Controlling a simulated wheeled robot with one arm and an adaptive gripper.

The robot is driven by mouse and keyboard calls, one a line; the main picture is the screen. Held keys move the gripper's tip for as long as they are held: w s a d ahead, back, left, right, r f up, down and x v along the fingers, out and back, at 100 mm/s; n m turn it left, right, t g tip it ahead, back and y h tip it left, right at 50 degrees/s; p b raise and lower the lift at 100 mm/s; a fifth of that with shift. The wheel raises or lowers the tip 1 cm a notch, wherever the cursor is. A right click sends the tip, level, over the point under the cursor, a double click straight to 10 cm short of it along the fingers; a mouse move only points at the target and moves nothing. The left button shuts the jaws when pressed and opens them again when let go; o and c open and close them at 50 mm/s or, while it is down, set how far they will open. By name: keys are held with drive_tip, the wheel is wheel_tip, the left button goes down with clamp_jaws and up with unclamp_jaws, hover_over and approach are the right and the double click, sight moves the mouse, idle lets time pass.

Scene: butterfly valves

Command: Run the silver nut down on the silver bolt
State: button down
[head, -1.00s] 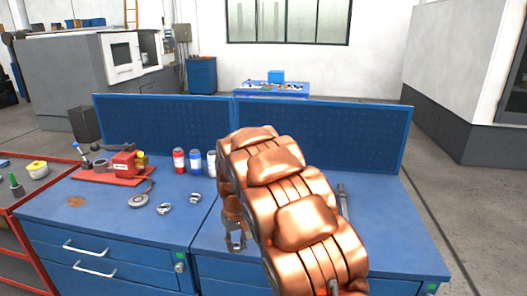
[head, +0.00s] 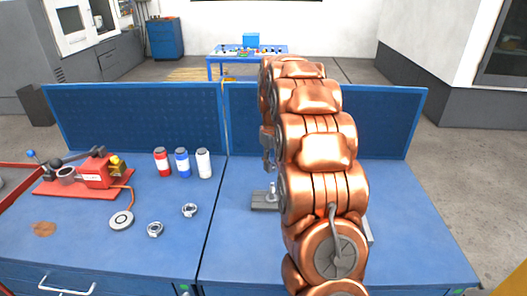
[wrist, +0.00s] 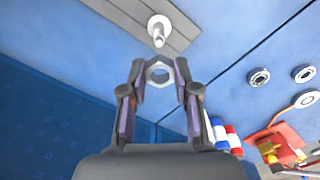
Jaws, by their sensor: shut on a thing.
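The silver nut (wrist: 160,72) is between the two fingertips of my gripper (wrist: 160,77) in the wrist view, and the gripper is shut on it. The silver bolt (wrist: 158,30) stands upright on a grey plate (wrist: 185,37), beyond the fingertips. The nut and the bolt appear apart in the wrist view. In the head view the bolt (head: 272,191) stands on the plate (head: 262,202), left of my copper arm. My gripper (head: 267,150) shows only as a dark sliver above the bolt there; the arm hides the rest, and the nut is not visible.
A blue perforated board (head: 130,118) closes the back of the blue bench. Two ring-shaped valves (head: 190,210), a red fixture (head: 88,178) and three bottles (head: 183,163) stand left. A grey bar (head: 369,230) lies partly behind my arm. The bench just left of the plate is clear.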

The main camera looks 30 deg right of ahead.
sight(273, 184)
drive_tip(key=shift+d, duration=0.15)
drive_tip(key=shift+f, duration=2.05)
drive_tip(key=shift+f+b, duration=0.5)
drive_tip(key=shift+f, duration=0.1)
drive_tip(key=shift+f+b, duration=0.1)
drive_tip(key=shift+b, duration=0.55)
drive_tip(key=shift+f+b, duration=0.8)
drive_tip(key=shift+b, duration=0.2)
idle(1.4)
